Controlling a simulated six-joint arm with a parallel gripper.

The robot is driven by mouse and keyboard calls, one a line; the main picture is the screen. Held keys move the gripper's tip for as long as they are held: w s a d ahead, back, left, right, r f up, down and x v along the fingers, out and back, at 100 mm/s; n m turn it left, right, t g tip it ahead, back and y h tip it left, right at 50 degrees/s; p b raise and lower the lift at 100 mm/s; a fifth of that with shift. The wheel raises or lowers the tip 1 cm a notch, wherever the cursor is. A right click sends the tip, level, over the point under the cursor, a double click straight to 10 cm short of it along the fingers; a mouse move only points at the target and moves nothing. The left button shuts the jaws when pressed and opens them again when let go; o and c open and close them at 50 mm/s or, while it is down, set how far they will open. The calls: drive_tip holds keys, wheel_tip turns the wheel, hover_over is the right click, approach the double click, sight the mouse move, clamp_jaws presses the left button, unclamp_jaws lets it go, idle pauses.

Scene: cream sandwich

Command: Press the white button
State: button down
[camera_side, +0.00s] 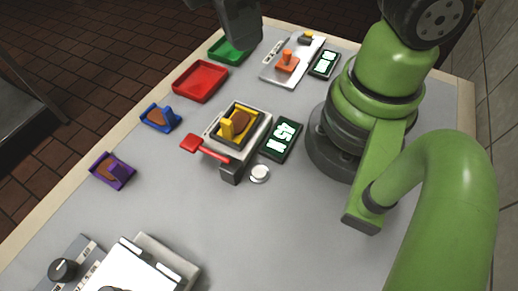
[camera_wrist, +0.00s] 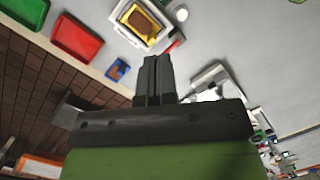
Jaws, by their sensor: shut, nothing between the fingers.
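The white button (camera_side: 260,173) is a small round knob on the grey table, just in front of a dark display. It lies beside the dark block at the end of the red-handled lever.
A press with a yellow holder (camera_side: 226,127) and red lever (camera_side: 205,149) stands beside the button. Red (camera_side: 200,82) and green (camera_side: 229,50) trays, blue (camera_side: 160,118) and purple (camera_side: 112,170) holders line the left edge. A dark display (camera_side: 281,139) is close behind. Table right of the button is clear.

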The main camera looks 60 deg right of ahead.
sight(256, 171)
drive_tip(key=s+a+f+n+h, duration=0.1)
drive_tip(key=a+f+n+h, duration=0.1)
drive_tip(key=f+n, duration=0.3)
drive_tip(key=s+a+f+n+g+h, duration=0.1)
drive_tip(key=s+a+f+n+h, duration=0.1)
drive_tip(key=f+n+h, duration=0.3)
drive_tip(key=shift+s+f+n+h, duration=0.2)
drive_tip(key=shift+s+n+h, duration=0.1)
drive_tip(key=shift+n, duration=0.8)
drive_tip(key=shift+f, duration=4.4)
drive_tip(key=shift+f, duration=0.15)
drive_tip(key=shift+f, duration=0.25)
